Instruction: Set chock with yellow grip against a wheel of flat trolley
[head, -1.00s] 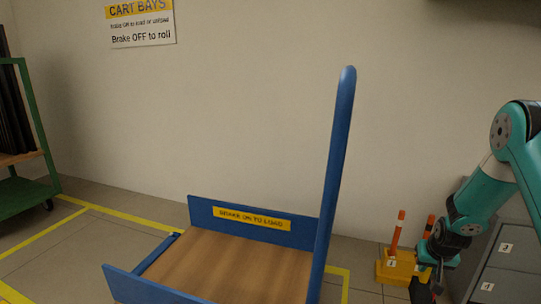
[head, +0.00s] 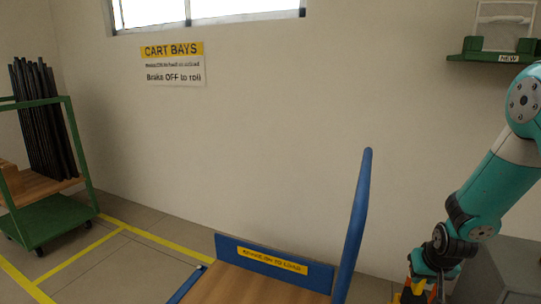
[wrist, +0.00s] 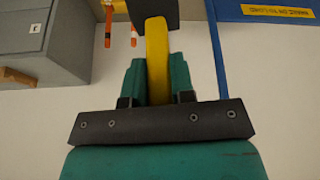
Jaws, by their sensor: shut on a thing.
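The flat trolley (head: 270,262) has a blue frame, a wooden deck and a tall blue handle; it stands low in the head view, with its wheels out of view. A blue part of it also shows at the wrist view's top right (wrist: 240,12). In the wrist view my gripper (wrist: 157,82) is shut on the yellow grip (wrist: 157,50) of the chock. The chock's dark body (wrist: 153,10) is cut off by the top edge. In the head view my gripper is at the lower right, right of the trolley, and its fingers are hard to make out.
A green cart (head: 55,215) with dark rods stands at the left. Yellow floor lines (head: 165,243) run between it and the trolley. A grey cabinet (wrist: 45,45) and orange posts (wrist: 108,27) show in the wrist view. A green shelf (head: 480,57) is on the wall, upper right.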

